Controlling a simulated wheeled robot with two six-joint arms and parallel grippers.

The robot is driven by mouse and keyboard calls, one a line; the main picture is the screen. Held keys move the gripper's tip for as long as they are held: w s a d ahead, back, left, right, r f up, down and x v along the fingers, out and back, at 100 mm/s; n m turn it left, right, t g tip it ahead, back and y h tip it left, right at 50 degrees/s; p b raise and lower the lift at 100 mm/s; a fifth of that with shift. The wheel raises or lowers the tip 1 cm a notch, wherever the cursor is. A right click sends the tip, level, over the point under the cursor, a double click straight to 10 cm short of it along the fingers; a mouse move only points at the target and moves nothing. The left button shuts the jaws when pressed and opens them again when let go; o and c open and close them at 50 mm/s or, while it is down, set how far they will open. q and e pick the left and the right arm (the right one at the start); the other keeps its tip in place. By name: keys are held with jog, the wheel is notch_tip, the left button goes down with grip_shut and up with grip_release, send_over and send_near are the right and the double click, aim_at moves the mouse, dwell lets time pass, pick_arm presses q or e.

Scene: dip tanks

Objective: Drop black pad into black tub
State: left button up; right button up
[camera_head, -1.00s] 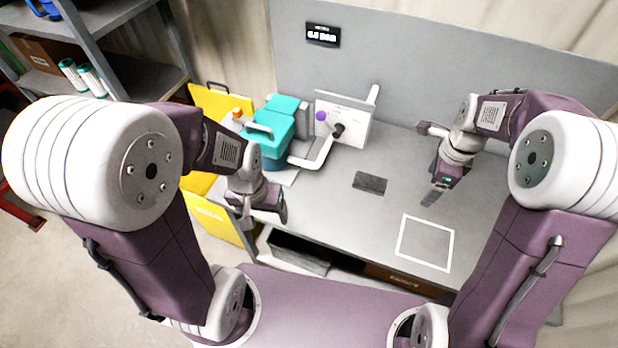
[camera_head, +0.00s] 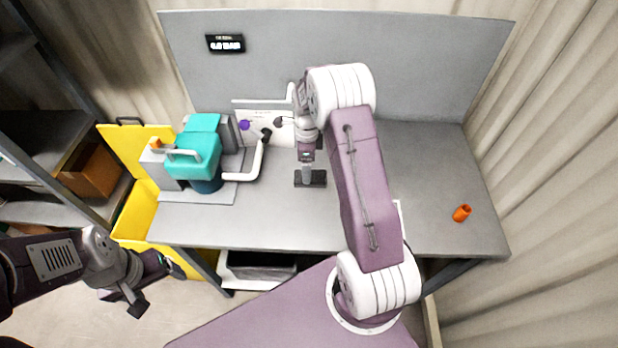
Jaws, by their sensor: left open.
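The black pad (camera_head: 318,180) is a flat dark rectangle on the middle of the grey table. My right gripper (camera_head: 308,174) points down at the pad, its tip overlapping the pad in this view. I cannot tell whether its jaws are open or closed on it. My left gripper (camera_head: 145,284) is open and empty, low at the left, in front of the table and away from the pad. A dark open container (camera_head: 258,272) with a pale edge shows under the table's front. I cannot tell for sure that it is the black tub.
A teal machine (camera_head: 195,155) with a white curved arm stands at the table's left, a yellow bin (camera_head: 135,215) beside it. A white board (camera_head: 262,125) stands behind. An orange cylinder (camera_head: 462,213) lies at the right. The table's right side (camera_head: 440,170) is mostly clear.

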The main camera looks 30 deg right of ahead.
jog(key=shift+w+f, duration=0.1)
jog(key=shift+f, duration=0.3)
jog(key=f+p, duration=0.1)
jog(key=f, duration=0.4)
jog(key=shift+a, duration=0.2)
jog(key=c, duration=1.4)
jog(key=shift+w+r, duration=0.1)
jog(key=shift+r, duration=0.35)
notch_tip(320, 180, up, 3)
jog(key=shift+f+b, duration=0.1)
jog(key=shift+b, duration=0.3)
jog(key=s+d+r, duration=0.2)
jog(key=s, duration=0.1)
jog(key=s+d+r+b, duration=0.1)
jog(key=s+d+r, duration=0.1)
jog(key=s+r, duration=0.1)
jog(key=s+d+r+b, duration=0.1)
jog(key=s+d+r, duration=0.1)
jog(key=s, duration=0.1)
jog(key=shift+s+d+r, duration=0.15)
jog(key=shift+s+d, duration=0.1)
jog(key=shift+s, duration=0.15)
